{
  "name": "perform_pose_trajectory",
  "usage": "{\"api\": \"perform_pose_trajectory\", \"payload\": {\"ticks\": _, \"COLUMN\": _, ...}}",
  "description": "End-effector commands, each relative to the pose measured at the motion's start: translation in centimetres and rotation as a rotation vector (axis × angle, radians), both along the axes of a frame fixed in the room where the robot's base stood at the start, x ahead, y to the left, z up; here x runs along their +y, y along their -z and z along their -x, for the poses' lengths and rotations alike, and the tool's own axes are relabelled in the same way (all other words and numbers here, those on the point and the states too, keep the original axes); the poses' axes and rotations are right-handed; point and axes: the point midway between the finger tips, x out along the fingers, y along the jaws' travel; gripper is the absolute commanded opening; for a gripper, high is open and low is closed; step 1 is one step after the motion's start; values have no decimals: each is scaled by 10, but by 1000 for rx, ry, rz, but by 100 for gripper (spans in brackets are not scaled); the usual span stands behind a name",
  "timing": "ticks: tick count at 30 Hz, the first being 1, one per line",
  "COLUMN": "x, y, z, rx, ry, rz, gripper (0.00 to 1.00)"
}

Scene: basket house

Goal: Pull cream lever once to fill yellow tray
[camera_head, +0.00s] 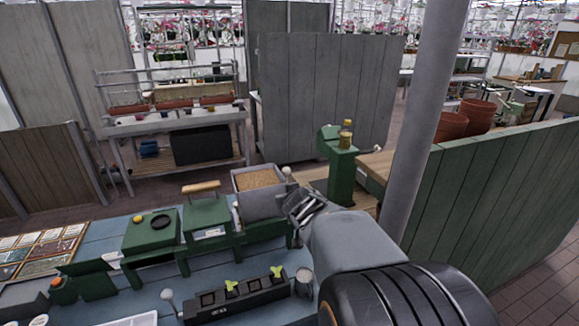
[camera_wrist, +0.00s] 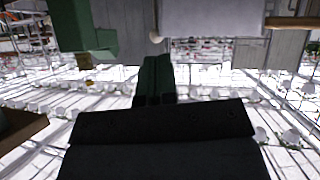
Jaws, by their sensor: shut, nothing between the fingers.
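A cream ball knob (camera_head: 287,171) sits at the right edge of a grey hopper (camera_head: 262,205) filled with brown material; I take it for the cream lever's end. My gripper (camera_head: 300,204) is just below and right of the knob in the head view. In the wrist view my gripper (camera_wrist: 154,75) has its dark green fingers together and empty, and the cream knob (camera_wrist: 156,37) shows just beyond the fingertips, apparently apart from them. I cannot make out a yellow tray in either view.
A black tray (camera_head: 213,315) with small seedlings stands on the blue-grey bench. A whitish knob (camera_head: 167,295) is left of it. Green machine parts (camera_head: 150,232) line the bench. A green post (camera_head: 341,180) stands right of the hopper, and a grey pole (camera_head: 425,110) beyond my arm.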

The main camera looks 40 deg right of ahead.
Motion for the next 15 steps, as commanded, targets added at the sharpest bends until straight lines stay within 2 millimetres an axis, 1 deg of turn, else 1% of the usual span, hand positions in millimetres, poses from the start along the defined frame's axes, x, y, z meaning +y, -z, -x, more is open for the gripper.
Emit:
{"api": "perform_pose_trajectory", "payload": {"ticks": 1, "x": -18, "y": -11, "z": -6, "rx": -42, "ry": -5, "rz": 2, "gripper": 0}}
{"api": "perform_pose_trajectory", "payload": {"ticks": 3, "x": -33, "y": -18, "z": -13, "rx": -102, "ry": -33, "rz": -1, "gripper": 0}}
{"api": "perform_pose_trajectory", "payload": {"ticks": 6, "x": -48, "y": -24, "z": -18, "rx": -157, "ry": -75, "rz": -18, "gripper": 0}}
{"api": "perform_pose_trajectory", "payload": {"ticks": 9, "x": -55, "y": -26, "z": -20, "rx": -188, "ry": -107, "rz": -34, "gripper": 0}}
{"api": "perform_pose_trajectory", "payload": {"ticks": 15, "x": -58, "y": -26, "z": -21, "rx": -205, "ry": -130, "rz": -48, "gripper": 0}}
